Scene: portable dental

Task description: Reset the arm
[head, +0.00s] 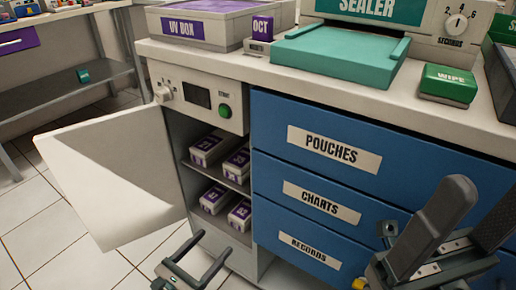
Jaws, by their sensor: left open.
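My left gripper (215,252) is at the bottom of the head view, in front of the open white cabinet (178,160). Its two dark fingers are apart, with nothing between them. My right gripper (485,188) is at the lower right, in front of the blue drawers (340,120). Its dark fingers stand apart and look empty; one is partly cut off by the picture's edge. The cabinet door (105,180) is swung wide open to the left. Several purple-and-white boxes (205,150) sit on its two shelves.
A grey shelf table (65,90) stands at the back left. Tiled floor (50,250) is clear at the lower left.

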